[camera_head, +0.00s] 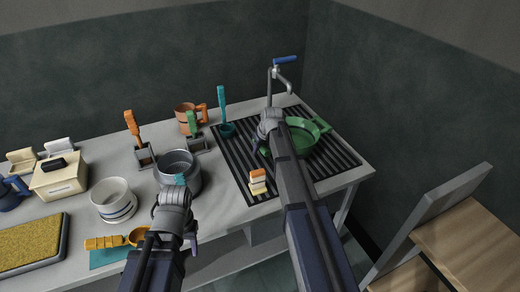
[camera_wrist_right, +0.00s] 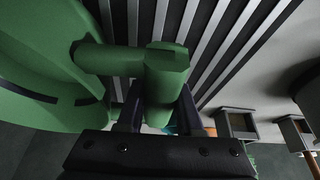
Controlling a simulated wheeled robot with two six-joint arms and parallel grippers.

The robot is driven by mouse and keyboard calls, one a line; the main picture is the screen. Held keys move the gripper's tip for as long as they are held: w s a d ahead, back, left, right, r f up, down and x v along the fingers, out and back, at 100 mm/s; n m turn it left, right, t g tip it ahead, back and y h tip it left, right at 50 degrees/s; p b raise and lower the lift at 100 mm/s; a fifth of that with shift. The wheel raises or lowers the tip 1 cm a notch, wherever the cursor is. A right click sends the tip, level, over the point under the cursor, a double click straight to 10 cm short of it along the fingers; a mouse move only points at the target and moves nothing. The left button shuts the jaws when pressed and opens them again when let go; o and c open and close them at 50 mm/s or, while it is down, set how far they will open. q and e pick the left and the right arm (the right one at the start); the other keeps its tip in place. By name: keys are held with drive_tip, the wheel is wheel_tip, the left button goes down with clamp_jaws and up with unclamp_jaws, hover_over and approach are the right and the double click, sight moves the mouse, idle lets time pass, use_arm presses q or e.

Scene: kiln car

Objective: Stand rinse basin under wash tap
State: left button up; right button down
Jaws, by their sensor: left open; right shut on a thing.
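The green rinse basin (camera_head: 305,146) is at the slatted drain rack (camera_head: 240,165), near the wash tap (camera_head: 280,78). The tap has a blue lever and a grey spout at the back right. My right gripper (camera_head: 264,146) is shut on one of the basin's handles. In the right wrist view the green handle (camera_wrist_right: 165,78) sits between the fingers, with the basin wall (camera_wrist_right: 45,85) to its left and rack slats behind. I cannot tell whether the basin touches the rack. My left gripper (camera_head: 178,184) is open, in front of the grey pot (camera_head: 177,165); its fingertips are unclear.
A cream and orange block (camera_head: 258,183) stands on the rack's front. A teal ladle (camera_head: 223,110), an orange mug (camera_head: 190,118) and orange-handled tool (camera_head: 135,130) stand behind. A white bowl (camera_head: 113,199) and yellow scoop (camera_head: 115,241) are left. A wooden chair (camera_head: 470,235) is at right.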

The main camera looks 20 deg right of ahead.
sight(264, 147)
drive_tip(key=shift+f+b, duration=0.45)
drive_tip(key=shift+f, duration=0.05)
idle(0.4)
drive_tip(key=shift+c, duration=2.4)
unclamp_jaws()
drive_tip(key=shift+r, duration=0.2)
drive_tip(key=shift+p+v, duration=3.7)
drive_tip(key=shift+v, duration=0.2)
drive_tip(key=p+v, duration=0.7)
drive_tip(key=shift+r, duration=0.3)
drive_tip(key=shift+s, duration=0.1)
